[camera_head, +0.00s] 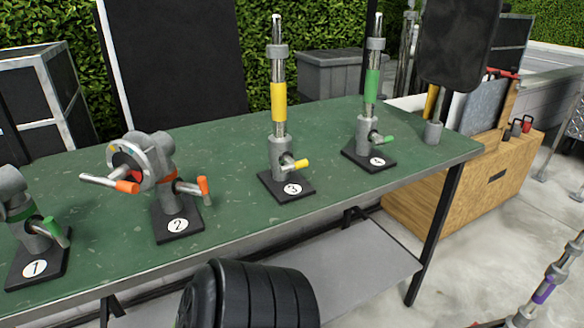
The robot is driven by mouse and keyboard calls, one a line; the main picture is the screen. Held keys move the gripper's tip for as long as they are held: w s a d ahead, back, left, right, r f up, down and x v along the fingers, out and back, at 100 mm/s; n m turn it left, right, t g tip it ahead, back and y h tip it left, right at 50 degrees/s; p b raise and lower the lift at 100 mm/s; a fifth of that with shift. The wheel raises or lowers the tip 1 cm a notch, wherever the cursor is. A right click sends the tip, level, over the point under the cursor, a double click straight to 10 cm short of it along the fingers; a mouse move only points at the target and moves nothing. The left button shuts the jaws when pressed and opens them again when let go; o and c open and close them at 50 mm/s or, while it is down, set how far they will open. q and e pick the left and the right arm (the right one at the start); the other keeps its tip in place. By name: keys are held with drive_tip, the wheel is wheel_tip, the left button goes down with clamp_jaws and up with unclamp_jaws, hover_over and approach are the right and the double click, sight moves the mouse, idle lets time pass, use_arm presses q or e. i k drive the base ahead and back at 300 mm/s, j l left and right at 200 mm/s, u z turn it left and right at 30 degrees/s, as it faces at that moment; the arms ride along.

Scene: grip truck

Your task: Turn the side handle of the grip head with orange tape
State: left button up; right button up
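The grip head with orange markings (163,170) stands upright on a black base plate labelled 2 (178,226), on the left half of the green table. It has a round grey head with a coloured disc. A second handle with an orange tip (203,188) sticks out on the right, lower on the body, next to an orange band. Neither of my grippers is in view, and nothing touches the head.
The green table (235,200) also carries green-handled head 1 (35,230), yellow-taped stand 3 (279,110) and green-taped stand 4 (371,90). A black ribbed object (270,293) is in front of the table. A wooden box (500,175) stands at right. Table space between 2 and 3 is clear.

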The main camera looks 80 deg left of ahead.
sight(201, 190)
drive_tip(key=k+j+u, duration=0.15)
drive_tip(key=u, duration=0.3)
drive_tip(key=k+j+u, duration=0.15)
drive_tip(key=u, duration=1.85)
